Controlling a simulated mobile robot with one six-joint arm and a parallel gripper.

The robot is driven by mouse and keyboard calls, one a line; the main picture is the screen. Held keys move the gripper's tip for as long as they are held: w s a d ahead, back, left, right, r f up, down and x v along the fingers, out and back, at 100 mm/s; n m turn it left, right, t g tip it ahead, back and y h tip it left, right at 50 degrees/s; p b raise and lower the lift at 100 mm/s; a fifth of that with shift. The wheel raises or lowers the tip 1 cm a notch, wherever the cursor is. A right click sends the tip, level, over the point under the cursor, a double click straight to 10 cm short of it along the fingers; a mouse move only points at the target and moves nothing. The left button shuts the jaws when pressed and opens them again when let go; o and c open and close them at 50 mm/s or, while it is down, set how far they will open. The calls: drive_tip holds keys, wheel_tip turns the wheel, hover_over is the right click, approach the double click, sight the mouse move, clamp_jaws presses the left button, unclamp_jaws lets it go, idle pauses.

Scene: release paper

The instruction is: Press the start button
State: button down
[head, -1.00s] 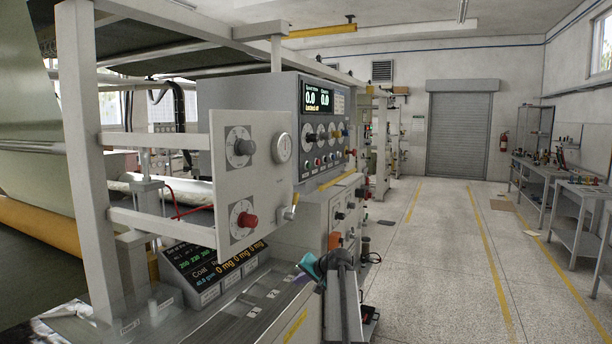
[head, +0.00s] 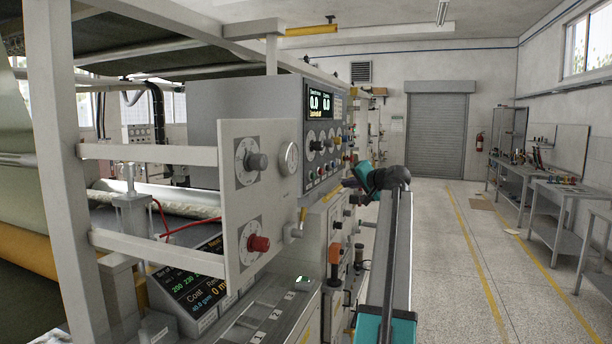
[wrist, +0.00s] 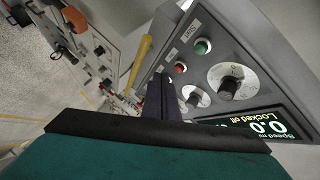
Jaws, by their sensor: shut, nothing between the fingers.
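The grey control panel (head: 325,125) with a lit display stands on the machine in the head view. In the wrist view its sloped face (wrist: 245,40) shows a green button (wrist: 203,46), a red button (wrist: 181,68) and dials. My gripper (head: 350,183) is at the panel's lower right, near button height. In the wrist view its dark fingers (wrist: 160,80) are together and empty, left of the red button. I cannot tell whether they touch the panel.
A white plate (head: 262,195) with a red knob (head: 258,243) juts out at the near left. A yellow bar (wrist: 143,60) lies close to my fingers. The floor (head: 465,250) to the right is open, with benches (head: 560,200) along the far right wall.

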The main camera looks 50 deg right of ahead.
sight(313, 176)
drive_tip(key=shift+s+d+r, duration=0.1)
drive_tip(key=shift+d+r, duration=0.05)
drive_tip(key=shift+r, duration=0.3)
drive_tip(key=shift+s+d+r, duration=0.1)
drive_tip(key=shift+r, duration=0.3)
drive_tip(key=shift+w, duration=0.2)
drive_tip(key=w+a+p, duration=0.1)
drive_tip(key=w+a, duration=0.1)
drive_tip(key=w, duration=0.6)
drive_tip(key=shift+a, duration=0.3)
drive_tip(key=shift+w, duration=0.1)
idle(1.7)
drive_tip(key=shift+w+a, duration=0.15)
drive_tip(key=shift+w, duration=0.15)
drive_tip(key=shift+w+a, duration=0.15)
drive_tip(key=shift+w, duration=0.35)
idle(1.1)
drive_tip(key=shift+s, duration=0.15)
drive_tip(key=shift+s+d, duration=0.25)
drive_tip(key=shift+s, duration=0.45)
